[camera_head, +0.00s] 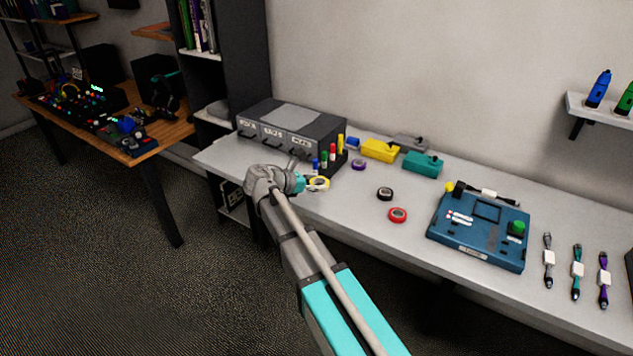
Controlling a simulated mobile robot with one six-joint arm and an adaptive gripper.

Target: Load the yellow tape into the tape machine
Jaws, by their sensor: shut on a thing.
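The yellow tape (319,184) is a small roll at the tip of my gripper (309,184), over the left part of the white table. My gripper is shut on it; the fingers are small and partly hidden by my arm. I cannot tell if the roll still touches the table. The blue machine (465,244), with a green button, a yellow knob and a front label, looks like the tape machine. It stands on the table, well to the right of my gripper.
Black (385,194), red (397,215) and purple (358,165) tape rolls lie nearby. A marker holder (328,168) and grey drawer box (291,125) stand behind my gripper. Yellow (379,150) and teal (422,164) devices stand at the back. Several cables (577,270) lie right of the machine.

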